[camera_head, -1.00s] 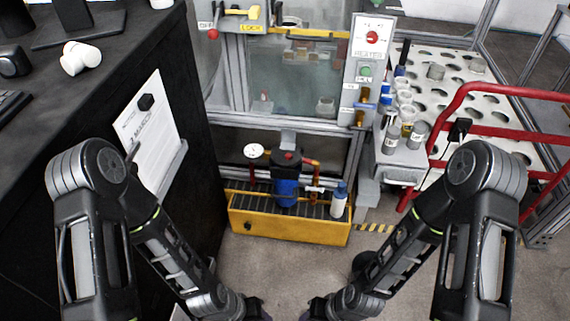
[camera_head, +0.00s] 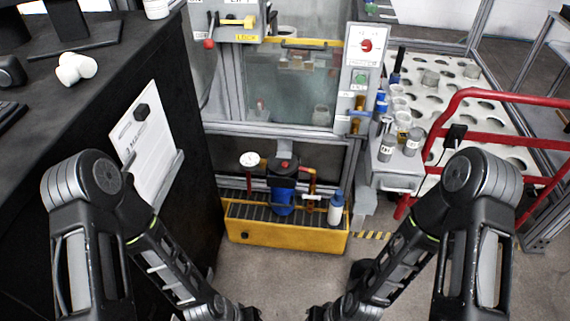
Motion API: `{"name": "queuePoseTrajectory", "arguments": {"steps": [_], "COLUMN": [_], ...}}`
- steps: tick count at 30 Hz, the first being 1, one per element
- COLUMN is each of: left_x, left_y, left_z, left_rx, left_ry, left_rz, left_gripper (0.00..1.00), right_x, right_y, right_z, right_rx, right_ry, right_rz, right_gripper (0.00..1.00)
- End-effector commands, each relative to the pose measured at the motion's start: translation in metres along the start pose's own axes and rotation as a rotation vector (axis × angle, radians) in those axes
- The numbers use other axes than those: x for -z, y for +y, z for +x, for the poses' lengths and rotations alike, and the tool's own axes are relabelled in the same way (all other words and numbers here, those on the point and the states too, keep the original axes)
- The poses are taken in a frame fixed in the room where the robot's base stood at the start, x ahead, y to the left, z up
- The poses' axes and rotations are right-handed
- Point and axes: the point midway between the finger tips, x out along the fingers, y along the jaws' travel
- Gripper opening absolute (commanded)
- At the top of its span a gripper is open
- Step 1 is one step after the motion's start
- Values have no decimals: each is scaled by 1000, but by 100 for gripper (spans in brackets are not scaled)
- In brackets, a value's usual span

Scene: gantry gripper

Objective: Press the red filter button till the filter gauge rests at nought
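The blue filter housing (camera_head: 283,199) with a dark cap stands over the yellow tray at the foot of the machine. The red filter button (camera_head: 285,165) shows on top of the cap. The round white filter gauge (camera_head: 249,160) is at the upper left of the housing; its needle is too small to read. My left gripper (camera_head: 250,314) and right gripper (camera_head: 315,314) show only partly at the bottom edge, apart from the filter and nearer to me. Their fingertips are cut off, so their opening is hidden.
The yellow tray (camera_head: 285,238) holds a white bottle with a blue cap (camera_head: 336,208) right of the filter. A black cabinet (camera_head: 200,130) stands at left. A red rail (camera_head: 500,132) and a perforated table (camera_head: 455,80) are at right. Floor in front is clear.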

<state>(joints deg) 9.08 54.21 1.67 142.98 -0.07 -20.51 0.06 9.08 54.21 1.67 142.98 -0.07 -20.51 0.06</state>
Motion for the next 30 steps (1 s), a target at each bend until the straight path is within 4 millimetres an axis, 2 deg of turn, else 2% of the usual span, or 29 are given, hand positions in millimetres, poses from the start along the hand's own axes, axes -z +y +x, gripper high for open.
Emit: {"name": "queuePoseTrajectory", "arguments": {"steps": [1, 12, 30], "left_x": [0, 0, 0], "left_y": [0, 0, 0], "left_z": [0, 0, 0], "left_rx": [0, 0, 0], "left_ry": [0, 0, 0], "left_rz": [0, 0, 0], "left_gripper": [37, 37, 37], "right_x": [0, 0, 0], "right_y": [0, 0, 0], "right_z": [0, 0, 0], "right_rx": [0, 0, 0], "right_ry": [0, 0, 0], "right_rz": [0, 0, 0], "right_gripper": [29, 0, 0]}}
